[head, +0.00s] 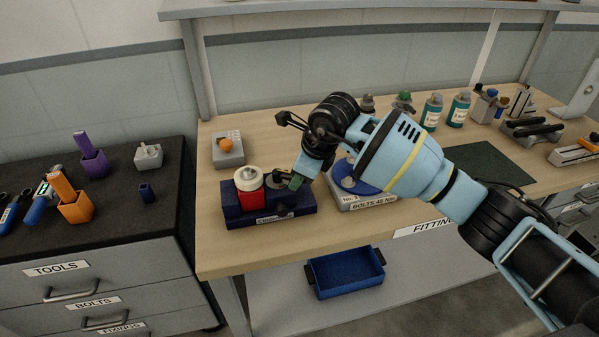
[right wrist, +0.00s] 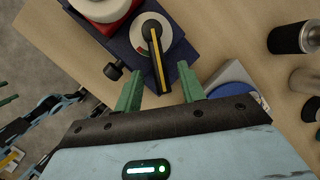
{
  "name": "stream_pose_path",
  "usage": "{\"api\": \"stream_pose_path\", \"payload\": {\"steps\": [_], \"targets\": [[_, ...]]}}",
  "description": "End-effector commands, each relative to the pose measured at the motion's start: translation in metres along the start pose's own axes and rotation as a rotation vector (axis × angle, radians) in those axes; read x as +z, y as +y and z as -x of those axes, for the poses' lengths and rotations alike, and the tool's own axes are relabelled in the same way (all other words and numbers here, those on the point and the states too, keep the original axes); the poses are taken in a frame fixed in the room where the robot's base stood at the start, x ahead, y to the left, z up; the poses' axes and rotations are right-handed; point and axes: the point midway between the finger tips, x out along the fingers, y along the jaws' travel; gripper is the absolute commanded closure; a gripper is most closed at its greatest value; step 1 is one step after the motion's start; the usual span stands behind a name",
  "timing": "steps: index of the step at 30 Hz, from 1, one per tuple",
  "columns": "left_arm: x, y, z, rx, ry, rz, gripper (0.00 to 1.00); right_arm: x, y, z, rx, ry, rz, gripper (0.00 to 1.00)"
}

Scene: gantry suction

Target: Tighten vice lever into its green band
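The vice is a dark blue block (head: 236,217) on the bench's front left, with a red and white cylinder (head: 250,183) on top. In the right wrist view, its pale dial (right wrist: 146,22) carries a black lever with a yellow stripe (right wrist: 158,62). A red patch shows on the dial beside the lever; I cannot make out a green band. My right gripper (right wrist: 159,70) is open, its green fingers either side of the lever's free end in the picture. I cannot tell whether they touch it. Blue links and green tips at the wrist view's left edge look like my left arm and gripper (right wrist: 8,108).
A blue bin (head: 346,273) is below the bench. Bottles (head: 431,112) stand at the back.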

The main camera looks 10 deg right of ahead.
Motion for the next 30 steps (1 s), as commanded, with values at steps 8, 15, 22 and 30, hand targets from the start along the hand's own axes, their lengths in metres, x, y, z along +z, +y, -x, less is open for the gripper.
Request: {"api": "stream_pose_path", "payload": {"steps": [8,15,22,30], "targets": [[-0.004,-0.001,0.001,-0.001,0.007,-0.002,0.54,0.001,-0.002,0.041,-0.005,-0.003,0.001,0.6],[-0.005,-0.001,0.001,-0.001,0.01,-0.002,0.54,0.0,-0.001,0.07,-0.002,-0.001,0.0,0.6],[-0.006,-0.001,0.001,-0.001,0.01,-0.002,0.54,0.0,0.0,0.076,-0.001,-0.001,0.0,0.6],[-0.005,-0.001,0.001,-0.001,0.01,-0.002,0.6,0.001,0.006,0.071,0.023,-0.014,-0.003,0.6]]}}
